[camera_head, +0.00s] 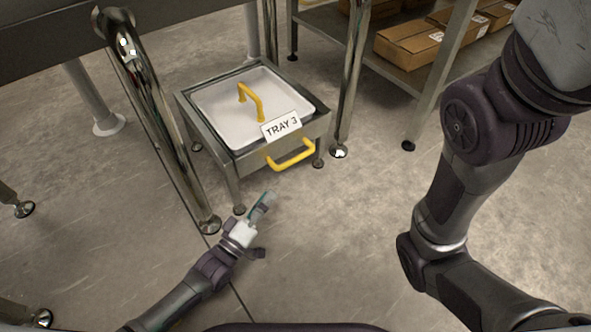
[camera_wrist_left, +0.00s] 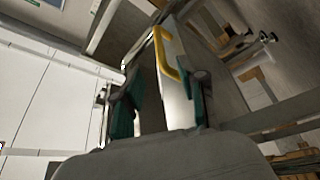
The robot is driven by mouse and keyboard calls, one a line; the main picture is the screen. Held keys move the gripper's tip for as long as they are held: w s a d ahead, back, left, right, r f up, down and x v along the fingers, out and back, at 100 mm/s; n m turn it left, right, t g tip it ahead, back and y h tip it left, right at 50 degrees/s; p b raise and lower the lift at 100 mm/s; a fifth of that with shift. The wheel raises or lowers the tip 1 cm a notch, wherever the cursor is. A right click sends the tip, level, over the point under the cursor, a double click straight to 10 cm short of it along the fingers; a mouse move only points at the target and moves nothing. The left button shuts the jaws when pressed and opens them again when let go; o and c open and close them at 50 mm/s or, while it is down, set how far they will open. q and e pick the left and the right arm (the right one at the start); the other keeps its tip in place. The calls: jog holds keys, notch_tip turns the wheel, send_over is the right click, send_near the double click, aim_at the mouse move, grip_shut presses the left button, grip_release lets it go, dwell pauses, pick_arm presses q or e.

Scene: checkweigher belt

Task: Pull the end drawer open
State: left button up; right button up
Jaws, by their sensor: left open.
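The end drawer is a white tray (camera_head: 222,104) in a low metal frame (camera_head: 228,157), labelled TRAY 3 (camera_head: 281,126). A yellow handle (camera_head: 292,156) sticks out from its front, and another yellow handle (camera_head: 251,101) stands on its top. The drawer appears shut in its frame. My left gripper (camera_head: 262,203) is open and empty, in front of and below the drawer's front, apart from the front handle. In the left wrist view a yellow handle (camera_wrist_left: 167,55) shows beyond the two open fingers (camera_wrist_left: 160,108). My right gripper is out of view.
Shiny metal legs (camera_head: 165,125) and (camera_head: 352,80) stand on either side of the drawer frame. A shelf with cardboard boxes (camera_head: 408,45) is at the back right. The concrete floor (camera_head: 330,240) in front of the drawer is clear.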

aim_at(295, 158)
pick_arm(q)
jog(key=b+x, duration=0.6)
jog(key=x, duration=0.6)
jog(key=shift+d+f, duration=0.1)
jog(key=shift+f, duration=0.1)
jog(key=shift+w+d+r+b, duration=0.3)
jog(key=shift+w+d+b, duration=0.1)
jog(key=shift+w, duration=0.15)
grip_shut()
